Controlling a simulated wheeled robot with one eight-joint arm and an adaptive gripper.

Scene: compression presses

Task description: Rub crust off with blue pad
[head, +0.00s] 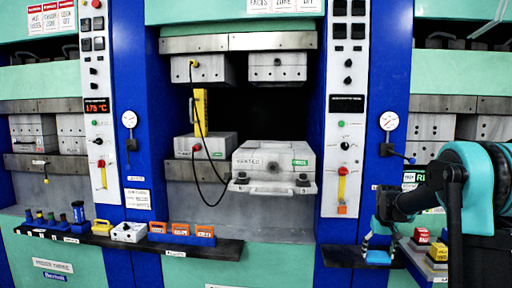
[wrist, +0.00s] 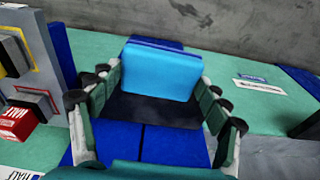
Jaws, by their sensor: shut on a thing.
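The light blue pad (wrist: 160,68) sits between the fingers of my gripper (wrist: 160,98) in the wrist view, with a dark surface right below it. My gripper is shut on the pad. In the head view, my gripper (head: 380,238) is low at the right, in front of the blue post, with the pad (head: 378,256) at its tip close to a dark shelf. I cannot tell whether the pad touches the shelf. The middle press holds a grey mould block (head: 272,158) labelled VENTED on its lower platen. I cannot make out any crust.
A dark shelf (head: 215,250) at the left carries several orange-labelled blocks, a white box, a yellow holder and small bottles. Red and yellow blocks (head: 421,236) stand right of my gripper. A yellow tool (head: 200,112) with a black cable hangs in the middle press.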

